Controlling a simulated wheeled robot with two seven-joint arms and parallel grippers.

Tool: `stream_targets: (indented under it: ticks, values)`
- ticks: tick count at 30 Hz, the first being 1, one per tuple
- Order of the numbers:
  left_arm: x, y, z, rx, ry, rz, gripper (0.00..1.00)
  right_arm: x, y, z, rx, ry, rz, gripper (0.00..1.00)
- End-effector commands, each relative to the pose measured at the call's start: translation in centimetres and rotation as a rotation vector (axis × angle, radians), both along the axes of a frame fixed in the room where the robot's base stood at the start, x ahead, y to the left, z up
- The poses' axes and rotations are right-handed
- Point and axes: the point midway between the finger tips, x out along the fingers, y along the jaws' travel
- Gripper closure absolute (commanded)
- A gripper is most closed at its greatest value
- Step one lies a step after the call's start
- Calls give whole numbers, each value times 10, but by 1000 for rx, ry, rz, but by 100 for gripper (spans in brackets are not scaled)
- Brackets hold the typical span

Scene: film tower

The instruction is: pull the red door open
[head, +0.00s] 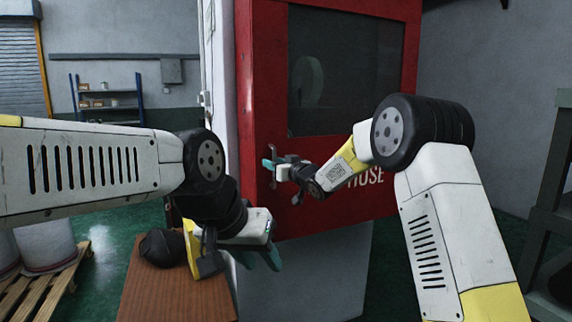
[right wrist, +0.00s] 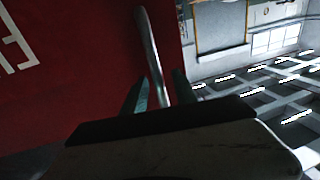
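The red door (head: 345,12) has a dark window and white lettering that reads HOSE in part. It looks closed in its red frame. Its metal handle (head: 274,183) stands upright near the door's left edge and also shows in the right wrist view (right wrist: 150,45). My right gripper (head: 268,163) is at the handle. In the right wrist view its teal fingers (right wrist: 160,92) stand on either side of the bar, with small gaps visible, so it is open around the handle. My left gripper (head: 259,258) is low in front of the cabinet, fingers apart and empty.
A brown tabletop (head: 160,295) at lower left carries a black object (head: 161,248) and a yellow one (head: 192,245), close to my left gripper. A pallet (head: 45,285) with pale sacks is further left. A dark rack (head: 552,200) stands at the right edge.

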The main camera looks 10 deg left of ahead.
Motion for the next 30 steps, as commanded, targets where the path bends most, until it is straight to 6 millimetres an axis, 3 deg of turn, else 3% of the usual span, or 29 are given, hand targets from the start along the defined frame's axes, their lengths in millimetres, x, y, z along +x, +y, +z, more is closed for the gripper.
stream_targets:
  ticks: [8, 14, 30]
  values:
    - [0, 0, 0, 0, 0, 0, 64, 2, 1, 0, 0, 0, -1, 66]
    - [0, 0, 0, 0, 0, 0, 64, 2, 1, 0, 0, 0, -1, 100]
    - [0, 0, 0, 0, 0, 0, 64, 2, 1, 0, 0, 0, -1, 100]
